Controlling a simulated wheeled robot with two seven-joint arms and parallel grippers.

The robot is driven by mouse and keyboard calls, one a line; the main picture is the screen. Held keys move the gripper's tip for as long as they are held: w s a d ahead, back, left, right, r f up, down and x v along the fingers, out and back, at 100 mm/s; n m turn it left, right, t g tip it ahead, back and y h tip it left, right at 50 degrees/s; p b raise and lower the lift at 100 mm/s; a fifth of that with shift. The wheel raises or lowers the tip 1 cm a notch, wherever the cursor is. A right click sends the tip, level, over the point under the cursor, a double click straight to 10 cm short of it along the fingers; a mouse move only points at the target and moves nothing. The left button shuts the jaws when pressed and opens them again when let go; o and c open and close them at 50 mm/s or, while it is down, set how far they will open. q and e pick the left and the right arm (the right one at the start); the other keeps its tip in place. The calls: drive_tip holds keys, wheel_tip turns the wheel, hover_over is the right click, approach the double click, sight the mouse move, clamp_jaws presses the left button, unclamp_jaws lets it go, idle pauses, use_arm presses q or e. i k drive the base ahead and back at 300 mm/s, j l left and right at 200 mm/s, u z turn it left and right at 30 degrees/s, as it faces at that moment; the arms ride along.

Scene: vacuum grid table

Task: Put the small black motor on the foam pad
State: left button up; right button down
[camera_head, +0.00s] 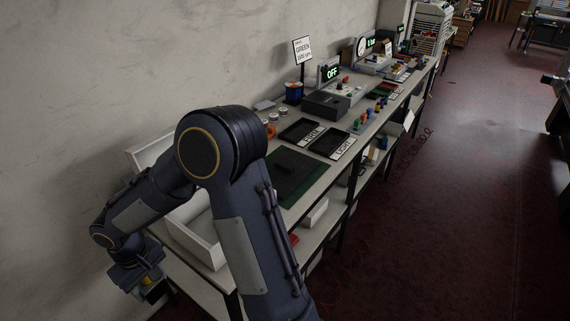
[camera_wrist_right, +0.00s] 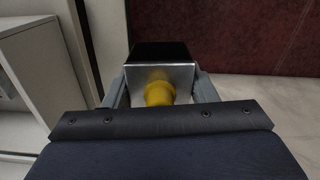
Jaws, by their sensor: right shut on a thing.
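My right gripper (camera_head: 148,287) is low at the left of the head view, below and left of the table's near end. In the right wrist view its two fingers (camera_wrist_right: 160,84) are shut on the sides of a small motor (camera_wrist_right: 163,54), with a black top, a silver face and a yellow round part. My left gripper is not in view.
Two black trays labelled LIGHT (camera_head: 329,145) and apparently HEAVY (camera_head: 300,131) lie beyond the mat. A white open box (camera_head: 205,246) stands at the near end, partly behind my arm. A black box (camera_head: 325,104) and small parts stand further along. A wall runs along the left.

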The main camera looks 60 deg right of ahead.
sight(294, 159)
drive_tip(key=k+l, duration=0.1)
drive_tip(key=l, duration=0.3)
drive_tip(key=k+l, duration=0.15)
drive_tip(key=l, duration=0.25)
drive_tip(key=k+l+u, duration=0.1)
drive_tip(key=l, duration=0.25)
drive_tip(key=k+l, duration=0.15)
drive_tip(key=l, duration=0.25)
drive_tip(key=k+l, duration=0.1)
drive_tip(key=l, duration=0.3)
drive_tip(key=k+l, duration=0.15)
drive_tip(key=l, duration=0.2)
drive_tip(key=i+l+u, duration=0.1)
drive_tip(key=l, duration=0.45)
drive_tip(key=i+l, duration=0.15)
drive_tip(key=l, duration=0.45)
drive_tip(key=i+l+u, duration=0.15)
drive_tip(key=l, duration=0.4)
drive_tip(key=i+l, duration=0.2)
drive_tip(key=l+z, duration=0.05)
drive_tip(key=l, duration=0.05)
